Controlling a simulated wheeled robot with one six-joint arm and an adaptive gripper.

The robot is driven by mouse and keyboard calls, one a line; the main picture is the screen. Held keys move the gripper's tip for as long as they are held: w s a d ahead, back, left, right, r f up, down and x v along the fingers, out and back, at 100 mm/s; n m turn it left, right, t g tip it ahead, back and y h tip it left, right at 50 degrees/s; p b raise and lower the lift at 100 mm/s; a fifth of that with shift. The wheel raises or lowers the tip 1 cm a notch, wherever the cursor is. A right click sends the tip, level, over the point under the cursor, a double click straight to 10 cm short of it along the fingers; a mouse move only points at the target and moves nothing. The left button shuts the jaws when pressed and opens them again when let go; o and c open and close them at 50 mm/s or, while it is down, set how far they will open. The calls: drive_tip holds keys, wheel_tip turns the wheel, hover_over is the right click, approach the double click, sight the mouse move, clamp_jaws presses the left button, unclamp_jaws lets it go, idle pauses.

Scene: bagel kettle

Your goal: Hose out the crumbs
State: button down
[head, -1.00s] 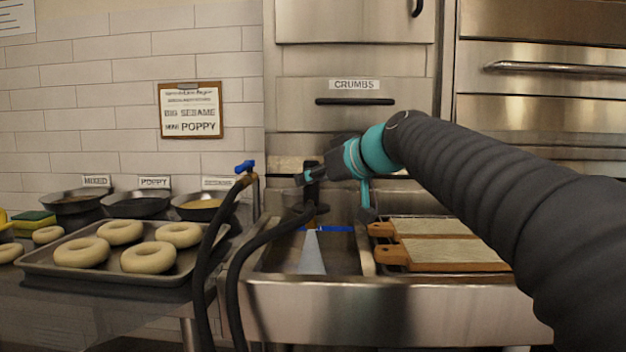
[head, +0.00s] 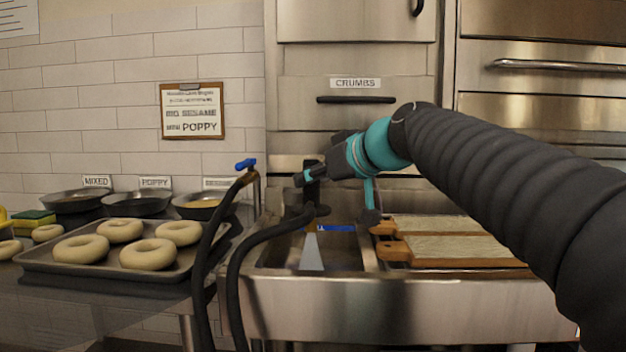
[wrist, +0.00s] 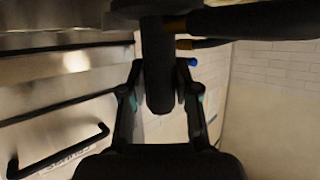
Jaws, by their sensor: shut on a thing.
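My gripper (head: 322,174) is shut on the black hose nozzle (head: 313,196), above the left basin of the steel sink. In the wrist view, the nozzle's black body (wrist: 160,82) lies between the two fingers. A pale, narrow cone (head: 313,252) fans down from the brass-coloured tip into the basin; it looks like a water spray. The black hose (head: 240,262) loops from the nozzle over the sink's front. The tap with a blue handle (head: 246,163) stands at left. The drawer labelled CRUMBS (head: 355,83) is shut. I cannot make out crumbs in the basin.
Wooden boards (head: 455,251) lie over the sink's right side. A tray of bagels (head: 40,262) stands on the left counter, with several topping pans (head: 135,205) behind it. A blue piece (head: 338,228) shows in the basin. The oven front (head: 540,110) is behind my arm.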

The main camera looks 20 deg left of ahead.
drive_tip(key=shift+s+d+b, duration=0.2)
drive_tip(key=shift+s+b, duration=0.15)
drive_tip(key=shift+s, duration=0.4)
drive_tip(key=shift+s+d+b, duration=0.15)
drive_tip(key=shift+s+b, duration=0.25)
drive_tip(key=shift+s, duration=0.4)
drive_tip(key=shift+s+d+b, duration=0.2)
drive_tip(key=shift+s+b, duration=0.15)
drive_tip(key=shift+s, duration=0.4)
drive_tip(key=shift+s+a, duration=0.1)
idle(0.4)
